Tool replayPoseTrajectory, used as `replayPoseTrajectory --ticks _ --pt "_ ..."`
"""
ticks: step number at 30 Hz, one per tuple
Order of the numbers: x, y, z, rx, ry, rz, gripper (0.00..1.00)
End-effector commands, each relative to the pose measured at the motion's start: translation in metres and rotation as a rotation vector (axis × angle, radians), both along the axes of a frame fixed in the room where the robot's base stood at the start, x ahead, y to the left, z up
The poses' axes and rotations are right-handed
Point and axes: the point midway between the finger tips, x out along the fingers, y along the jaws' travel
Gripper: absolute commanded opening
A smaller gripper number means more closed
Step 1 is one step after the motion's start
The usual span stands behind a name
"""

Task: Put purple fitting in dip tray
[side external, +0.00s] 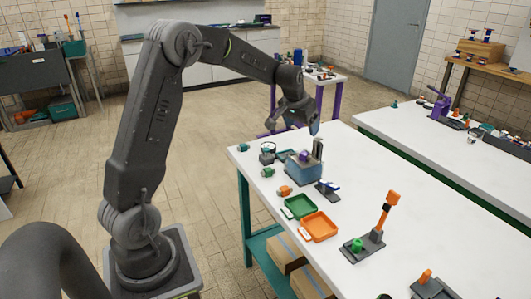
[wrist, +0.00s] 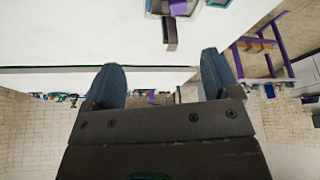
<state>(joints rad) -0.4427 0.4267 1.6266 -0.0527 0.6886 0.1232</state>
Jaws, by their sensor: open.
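My gripper (side external: 313,128) is open and empty, held above the far end of the white table in the side view. In the wrist view its two blue fingers (wrist: 163,78) stand wide apart with nothing between them. A purple piece (side external: 304,156), apparently the purple fitting, sits at a blue-grey box (side external: 302,171) below and near the gripper. A purple patch (wrist: 178,7) also shows at the top edge of the wrist view, cut off. A green tray (side external: 300,207) and an orange tray (side external: 319,226) lie nearer on the table; I cannot tell which tray is the dip tray.
A dark upright post (side external: 318,149) stands beside the box, close to the gripper. Small orange and green fittings (side external: 284,191) line the table's left edge. An orange-topped stand (side external: 378,235) is nearer the camera.

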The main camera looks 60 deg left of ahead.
Motion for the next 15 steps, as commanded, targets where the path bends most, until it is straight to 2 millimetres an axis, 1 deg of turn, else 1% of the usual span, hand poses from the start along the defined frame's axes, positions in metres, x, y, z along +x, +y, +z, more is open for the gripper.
replayPoseTrajectory --ticks 1,2,3,5,6,7,8,9,11,12,14,15 --pt "-0.011 -0.022 0.02 0.006 -0.012 -0.026 0.82" --pt "-0.019 -0.034 0.029 0.006 -0.015 -0.039 0.82" --pt "-0.031 -0.051 0.042 0.008 -0.02 -0.06 0.82" --pt "-0.053 -0.077 0.058 0.01 -0.025 -0.09 0.82" --pt "-0.067 -0.093 0.067 0.011 -0.03 -0.109 0.82" --pt "-0.079 -0.105 0.073 0.011 -0.035 -0.124 0.82" --pt "-0.091 -0.115 0.079 0.011 -0.037 -0.138 0.82" --pt "-0.108 -0.13 0.085 0.013 -0.042 -0.158 0.82" --pt "-0.133 -0.149 0.091 0.013 -0.049 -0.187 0.82" --pt "-0.151 -0.161 0.094 0.014 -0.054 -0.205 0.82" --pt "-0.178 -0.177 0.096 0.016 -0.061 -0.234 0.82" --pt "-0.195 -0.186 0.096 0.016 -0.066 -0.253 0.82"
